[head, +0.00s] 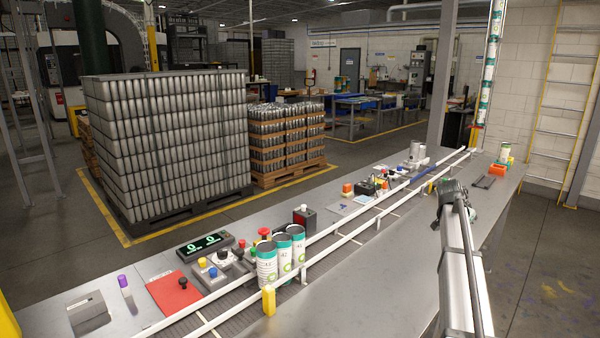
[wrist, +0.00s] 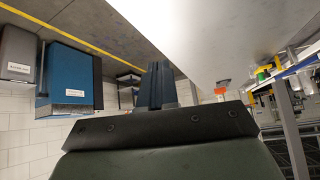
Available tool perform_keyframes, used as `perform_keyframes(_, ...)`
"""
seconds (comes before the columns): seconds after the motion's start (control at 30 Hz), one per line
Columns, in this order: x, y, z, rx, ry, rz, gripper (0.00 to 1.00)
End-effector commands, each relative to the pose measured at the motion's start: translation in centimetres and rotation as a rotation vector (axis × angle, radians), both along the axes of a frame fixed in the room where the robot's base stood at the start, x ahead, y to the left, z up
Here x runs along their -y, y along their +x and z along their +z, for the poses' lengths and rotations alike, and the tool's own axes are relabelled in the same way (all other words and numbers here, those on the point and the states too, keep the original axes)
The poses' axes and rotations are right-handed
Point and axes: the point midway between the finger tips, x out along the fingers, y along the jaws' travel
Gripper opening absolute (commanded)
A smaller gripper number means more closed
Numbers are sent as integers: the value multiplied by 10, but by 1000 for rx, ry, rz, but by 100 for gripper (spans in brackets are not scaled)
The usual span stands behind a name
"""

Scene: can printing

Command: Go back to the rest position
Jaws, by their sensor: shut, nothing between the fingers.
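My gripper shows in the wrist view (wrist: 157,85) as dark fingers pressed together, with nothing between them. It is clear of any object there, with a grey surface edge and the wall beyond. In the head view my arm rises at the right over the grey bench (head: 345,275), and the fingertips cannot be made out there. Printed cans (head: 266,262) in white and green stand upright in a small group on the conveyor (head: 240,297), between white guide rails.
A red folder (head: 174,292), a green-digit display (head: 204,245) and several push buttons lie along the bench's near left. An orange block (head: 498,169) and a can (head: 505,153) stand at the far right end. The bench's middle right is bare. Stacked cans (head: 170,145) stand on a pallet behind.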

Motion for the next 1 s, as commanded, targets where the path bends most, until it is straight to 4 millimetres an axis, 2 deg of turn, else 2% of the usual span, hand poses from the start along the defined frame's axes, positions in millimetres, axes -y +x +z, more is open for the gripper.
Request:
perform_keyframes(0.03, 23, -26, -4, 46, 1, -53, 0)
perform_keyframes(0.17, 76, -76, -16, 158, -3, -182, 0)
perform_keyframes(0.2, 91, -93, -23, 183, -7, -224, 0)
perform_keyframes(0.3, 122, -134, -57, 196, -26, -315, 0)
perform_keyframes(0.4, 136, -163, -96, 146, -55, -373, 0)
perform_keyframes(0.57, 143, -200, -156, 29, -100, -424, 0)
perform_keyframes(0.73, 134, -234, -215, -109, -136, -437, 0)
perform_keyframes(0.87, 115, -256, -261, -214, -140, -413, 0)
perform_keyframes(1.0, 81, -274, -311, -323, -115, -349, 0)
